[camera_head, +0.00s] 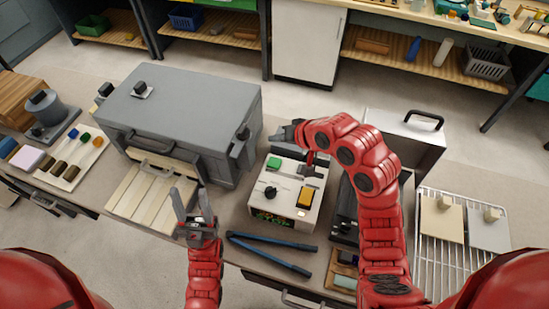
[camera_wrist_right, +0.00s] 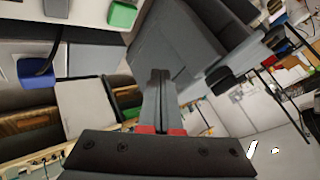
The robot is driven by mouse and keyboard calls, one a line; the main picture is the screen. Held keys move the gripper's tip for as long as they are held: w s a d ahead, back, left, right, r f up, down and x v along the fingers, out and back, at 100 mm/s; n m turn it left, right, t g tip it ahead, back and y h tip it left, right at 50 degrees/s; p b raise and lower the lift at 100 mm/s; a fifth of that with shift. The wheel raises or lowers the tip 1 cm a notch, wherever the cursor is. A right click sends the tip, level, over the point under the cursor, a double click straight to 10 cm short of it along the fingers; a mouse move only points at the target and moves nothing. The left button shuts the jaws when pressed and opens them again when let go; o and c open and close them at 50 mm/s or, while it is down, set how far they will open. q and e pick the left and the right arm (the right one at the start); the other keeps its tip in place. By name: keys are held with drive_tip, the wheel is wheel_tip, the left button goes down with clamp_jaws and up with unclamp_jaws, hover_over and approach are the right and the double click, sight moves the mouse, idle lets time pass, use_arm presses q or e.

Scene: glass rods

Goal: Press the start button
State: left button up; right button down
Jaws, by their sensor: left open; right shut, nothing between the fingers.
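A white control box (camera_head: 265,208) stands on the bench in the middle of the head view. Its top carries a green button (camera_head: 274,163), a black knob (camera_head: 270,192) and a yellow-orange rocker or button (camera_head: 304,199). I cannot read which one is labelled start. My right gripper (camera_head: 280,135) is shut and empty, above the far edge of the box, apart from the buttons. In the right wrist view its closed fingers (camera_wrist_right: 159,78) point away, and no button shows. My left gripper (camera_head: 191,200) is open and empty, in front of the grey furnace, left of the box.
The grey furnace (camera_head: 185,105) stands left of the box, with a slatted board (camera_head: 150,195) before it. Blue-handled tongs (camera_head: 270,252) lie in front of the box. A wire rack (camera_head: 450,245) with two plates is at right. My right arm covers the area right of the box.

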drive_tip(key=shift+f, duration=0.8)
drive_tip(key=b, duration=0.5)
hover_over(277, 165)
wheel_tip(277, 165, down, 6)
drive_tip(key=shift+w+f, duration=0.1)
drive_tip(key=shift+f, duration=0.55)
idle(0.7)
drive_tip(key=shift+f+b, duration=0.4)
drive_tip(key=shift+f, duration=0.5)
idle(0.5)
drive_tip(key=shift+r, duration=0.15)
drive_tip(key=shift+r+p, duration=0.3)
drive_tip(key=shift+r, duration=0.5)
